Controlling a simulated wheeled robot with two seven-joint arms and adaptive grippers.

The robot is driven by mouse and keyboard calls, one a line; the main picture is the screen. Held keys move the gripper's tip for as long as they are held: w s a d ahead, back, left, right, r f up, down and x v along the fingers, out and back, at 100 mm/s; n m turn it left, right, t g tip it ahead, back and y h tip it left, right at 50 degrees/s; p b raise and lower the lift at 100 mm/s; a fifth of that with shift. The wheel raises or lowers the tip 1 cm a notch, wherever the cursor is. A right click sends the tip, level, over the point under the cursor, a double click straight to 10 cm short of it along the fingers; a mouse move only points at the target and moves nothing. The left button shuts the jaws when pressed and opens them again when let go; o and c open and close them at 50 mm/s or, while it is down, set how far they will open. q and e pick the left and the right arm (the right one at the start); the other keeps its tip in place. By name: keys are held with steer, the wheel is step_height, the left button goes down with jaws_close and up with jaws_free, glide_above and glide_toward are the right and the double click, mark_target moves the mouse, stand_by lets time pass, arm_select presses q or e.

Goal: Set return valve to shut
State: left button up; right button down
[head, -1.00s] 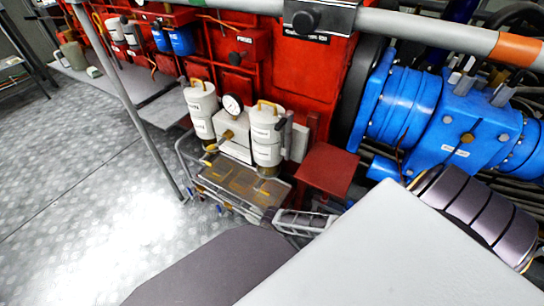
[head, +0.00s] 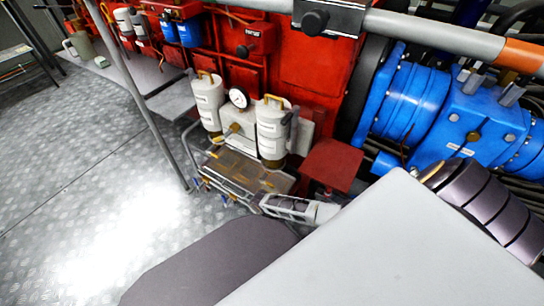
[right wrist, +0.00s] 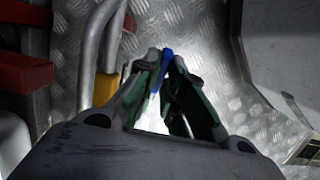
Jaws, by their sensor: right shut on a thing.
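In the right wrist view, my right gripper (right wrist: 162,62) is shut on a slim blue lever (right wrist: 165,66), which shows between its fingertips. In the head view, my right gripper (head: 288,206) is partly seen at the front right corner of the drip tray (head: 236,170), below two white filter canisters. The lever I hold is hidden in the head view, and no readable label shows which one is the return valve. My left gripper is in neither view.
A red engine block (head: 315,75) stands behind the white canisters (head: 272,128) and gauge (head: 239,97). A red step (head: 331,166) and blue machine (head: 450,110) are to the right. A grey post (head: 140,95) stands left. The metal floor (head: 85,200) is clear there.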

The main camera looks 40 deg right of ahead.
steer(key=shift+s, duration=0.1)
steer(key=c, duration=1.5)
jaws_free()
steer(key=shift+r, duration=0.2)
steer(key=shift+v, duration=5.8)
